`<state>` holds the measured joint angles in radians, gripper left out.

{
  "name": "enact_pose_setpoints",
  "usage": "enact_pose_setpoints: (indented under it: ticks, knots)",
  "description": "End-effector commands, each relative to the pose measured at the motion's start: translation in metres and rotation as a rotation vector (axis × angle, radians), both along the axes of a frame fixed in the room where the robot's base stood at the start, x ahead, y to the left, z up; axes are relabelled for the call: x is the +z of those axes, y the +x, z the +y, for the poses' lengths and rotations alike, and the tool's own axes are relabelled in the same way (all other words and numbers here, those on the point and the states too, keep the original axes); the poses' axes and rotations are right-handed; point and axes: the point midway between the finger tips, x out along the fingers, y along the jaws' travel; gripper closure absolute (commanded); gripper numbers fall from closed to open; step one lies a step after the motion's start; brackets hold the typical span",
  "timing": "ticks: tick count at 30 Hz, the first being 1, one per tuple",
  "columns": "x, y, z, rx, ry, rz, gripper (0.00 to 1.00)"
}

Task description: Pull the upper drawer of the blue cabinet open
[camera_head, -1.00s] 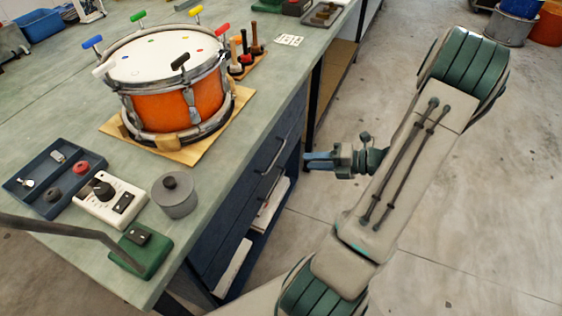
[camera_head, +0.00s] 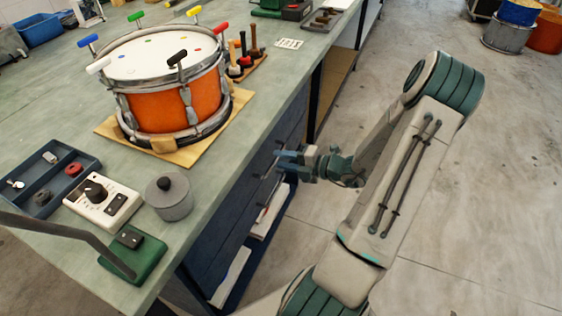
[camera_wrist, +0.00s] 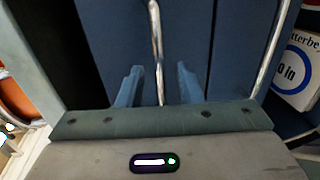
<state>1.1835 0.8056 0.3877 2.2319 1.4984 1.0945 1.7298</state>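The blue cabinet (camera_head: 222,227) stands under the bench top, its drawer fronts facing right. The upper drawer front also shows in the wrist view (camera_wrist: 112,30), and I see no clear sign that it stands out. Its metal bar handle (camera_wrist: 154,28) runs down the middle of the wrist view. My gripper (camera_head: 279,160) is at the handle, its two fingers apart. In the wrist view (camera_wrist: 158,80) the bar passes between the fingers with space on both sides. I cannot tell exactly how deep the bar sits between them.
A second metal bar (camera_wrist: 272,45) and a white sign (camera_wrist: 297,70) lie to the right in the wrist view. The bench top (camera_head: 225,160) overhangs the cabinet and holds an orange drum (camera_head: 170,106) and a grey lidded pot (camera_head: 169,197).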

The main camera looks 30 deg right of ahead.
Motion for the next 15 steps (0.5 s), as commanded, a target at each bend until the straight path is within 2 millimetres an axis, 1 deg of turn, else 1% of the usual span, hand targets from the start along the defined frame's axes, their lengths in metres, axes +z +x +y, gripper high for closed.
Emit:
enact_pose_setpoints:
  ticks: [4, 12, 13, 14, 15]
  knots:
    - [-0.002, 0.0073, 0.0061, 0.001, 0.0, -0.001, 0.68]
    - [-0.0019, 0.0085, 0.007, 0.001, 0.0, -0.001, 0.68]
    - [-0.0019, 0.0085, 0.007, 0.001, 0.0, -0.001, 0.7]
    - [-0.0019, 0.0085, 0.007, 0.001, 0.0, -0.001, 0.79]
    - [-0.0019, 0.0085, 0.007, 0.001, -0.001, 0.0, 0.9]
